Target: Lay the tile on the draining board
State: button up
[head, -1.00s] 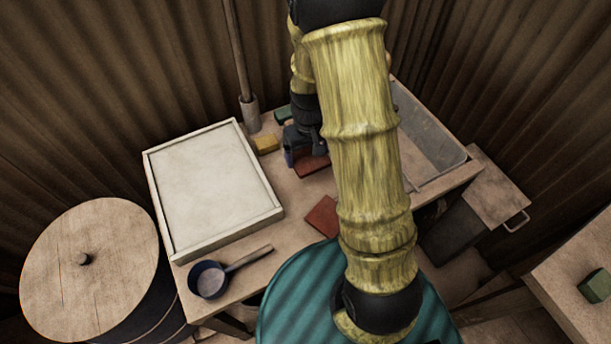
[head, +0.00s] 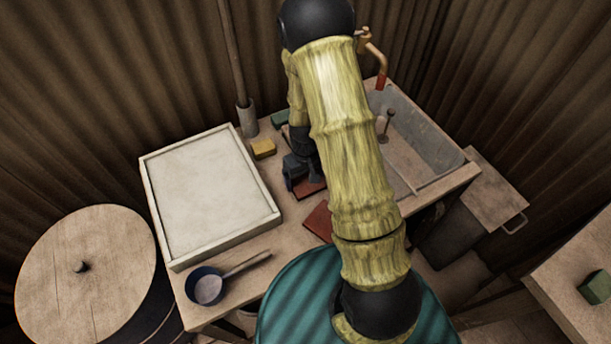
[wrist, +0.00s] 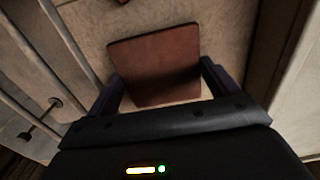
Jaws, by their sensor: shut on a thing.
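My gripper (head: 301,184) is over the middle of the worktop, partly behind my arm in the head view. It is shut on a reddish-brown square tile (wrist: 155,65), which lies flat between the two fingers in the wrist view. Part of this tile (head: 313,188) shows under the gripper in the head view. A pale rectangular board with a raised rim (head: 272,220), apparently the draining board, lies on the worktop to the left of the gripper. Its top is bare. Its edge (wrist: 287,80) shows at the right of the wrist view.
A second reddish tile (head: 318,222) lies nearer me. A yellow block (head: 263,148) and green block (head: 280,118) lie behind. A blue pan (head: 206,286) stands at the front left. A sink (head: 435,145) with a copper tap (head: 377,58) is at the right. A lidded barrel (head: 85,265) stands left.

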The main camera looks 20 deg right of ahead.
aim_at(306, 181)
jog(key=shift+f, duration=0.15)
jog(key=o, duration=0.9)
jog(key=shift+o, duration=0.2)
notch_tip(306, 181, up, 12)
jog(key=shift+r, duration=0.2)
jog(key=s+r+m+t, duration=0.2)
jog(key=s+r, duration=0.6)
jog(key=s, duration=0.2)
jog(key=shift+s+a+r+t, duration=0.25)
jog(key=shift+s+r+t, duration=0.05)
jog(key=shift+s+r, duration=0.1)
